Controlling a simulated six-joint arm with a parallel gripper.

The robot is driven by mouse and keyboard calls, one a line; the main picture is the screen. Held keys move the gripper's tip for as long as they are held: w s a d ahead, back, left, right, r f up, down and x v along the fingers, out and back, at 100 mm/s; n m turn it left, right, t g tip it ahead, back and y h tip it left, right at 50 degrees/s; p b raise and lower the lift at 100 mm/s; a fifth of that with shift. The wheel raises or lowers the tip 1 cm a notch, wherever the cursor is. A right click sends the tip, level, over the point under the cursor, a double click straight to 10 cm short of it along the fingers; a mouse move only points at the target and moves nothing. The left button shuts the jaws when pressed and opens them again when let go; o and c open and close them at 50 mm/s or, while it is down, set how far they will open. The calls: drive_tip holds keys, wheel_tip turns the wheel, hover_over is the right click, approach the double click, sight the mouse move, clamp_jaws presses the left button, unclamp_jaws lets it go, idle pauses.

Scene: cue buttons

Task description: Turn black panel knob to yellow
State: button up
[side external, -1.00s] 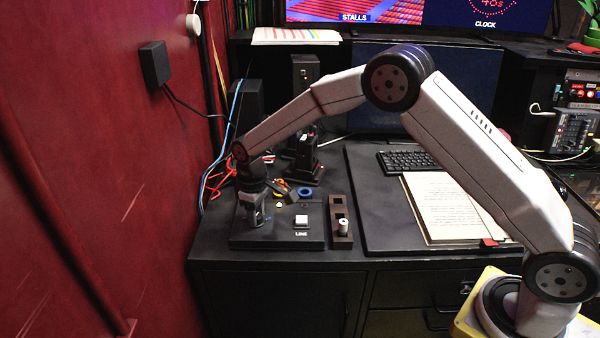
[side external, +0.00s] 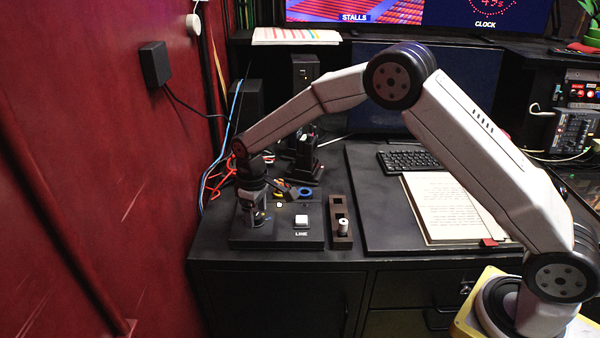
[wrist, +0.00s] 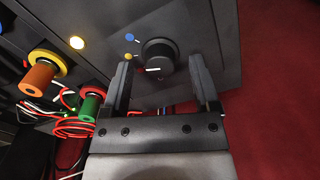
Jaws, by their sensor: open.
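The black knob (wrist: 158,57) with a white pointer line is on the dark panel (wrist: 188,18) in the wrist view. The line lies on the lower-left part of its face as pictured. A yellow dot (wrist: 129,56) and a blue dot (wrist: 129,37) are on the panel left of it. My gripper (wrist: 160,65) is open, with one finger on each side of the knob; I cannot tell whether they touch it. In the side external view my gripper (side external: 255,220) points down at the panel's left end and hides the knob.
A white button (side external: 301,220) labelled LINE is right of my gripper. A narrow black holder (side external: 340,210) with a pale cylinder stands beside the panel. Orange (wrist: 40,75) and green (wrist: 90,104) plugs show in the wrist view. The red wall is close left.

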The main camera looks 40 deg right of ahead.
sight(257, 215)
drive_tip(key=shift+r, duration=3.7)
drive_tip(key=shift+s+d, duration=0.1)
drive_tip(key=s+d+m+t, duration=0.1)
drive_tip(key=s+d, duration=0.3)
drive_tip(key=s, duration=0.8)
drive_tip(key=s+d+f+m+t, duration=0.1)
drive_tip(key=s+d+m, duration=0.3)
drive_tip(key=s, duration=0.9)
drive_tip(key=shift+d+f+t, duration=0.15)
drive_tip(key=shift+d+t, duration=0.15)
drive_tip(key=shift+d, duration=0.45)
